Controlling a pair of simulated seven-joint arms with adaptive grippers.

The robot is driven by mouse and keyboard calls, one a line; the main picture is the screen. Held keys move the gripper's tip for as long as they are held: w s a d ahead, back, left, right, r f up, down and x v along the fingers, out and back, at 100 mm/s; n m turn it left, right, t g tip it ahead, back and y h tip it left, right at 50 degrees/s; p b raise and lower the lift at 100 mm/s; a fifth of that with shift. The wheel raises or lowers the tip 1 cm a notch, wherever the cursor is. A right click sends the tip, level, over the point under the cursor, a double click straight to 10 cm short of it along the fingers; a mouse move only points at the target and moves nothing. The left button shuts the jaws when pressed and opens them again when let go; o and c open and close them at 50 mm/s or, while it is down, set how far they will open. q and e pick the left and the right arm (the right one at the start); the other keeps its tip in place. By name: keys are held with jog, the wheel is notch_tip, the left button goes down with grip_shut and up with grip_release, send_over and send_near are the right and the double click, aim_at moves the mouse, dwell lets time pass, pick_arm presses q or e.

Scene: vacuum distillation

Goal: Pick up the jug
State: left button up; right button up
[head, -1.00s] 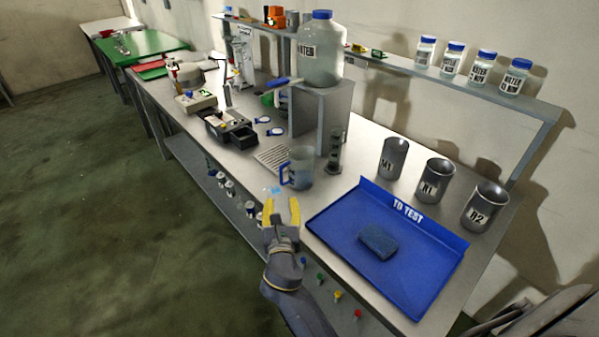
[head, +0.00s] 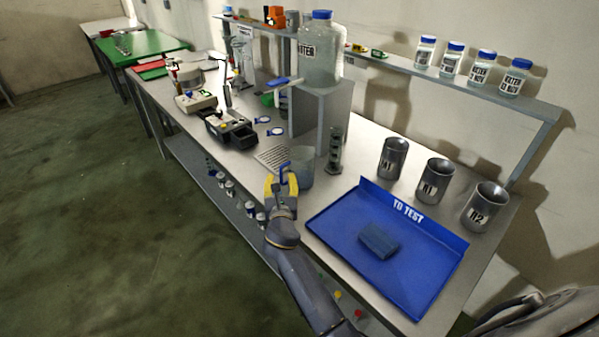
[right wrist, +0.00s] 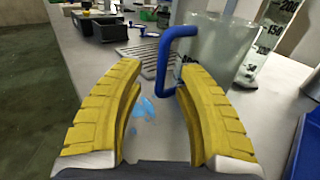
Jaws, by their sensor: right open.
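The jug (head: 302,168) is a clear beaker with a blue handle, standing upright on the steel bench left of the blue tray. In the right wrist view the jug (right wrist: 222,50) stands just beyond the fingers, its blue handle (right wrist: 163,62) towards me. My right gripper (head: 282,180) has yellow fingers at the handle and hides part of it in the head view. In the right wrist view the right gripper (right wrist: 155,85) is open and empty, with the handle ahead of the gap between its fingertips. My left gripper is not in view.
A blue tray (head: 335,222) with a blue sponge (head: 379,240) lies to the right. A dark measuring cylinder (head: 335,150) stands close behind the jug. Steel cups (head: 437,182) stand behind the tray. A large water bottle (head: 320,55) sits on a raised stand (head: 322,110).

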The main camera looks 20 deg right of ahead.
jog(key=shift+w+d, duration=0.2)
jog(key=shift+w, duration=0.35)
grip_shut()
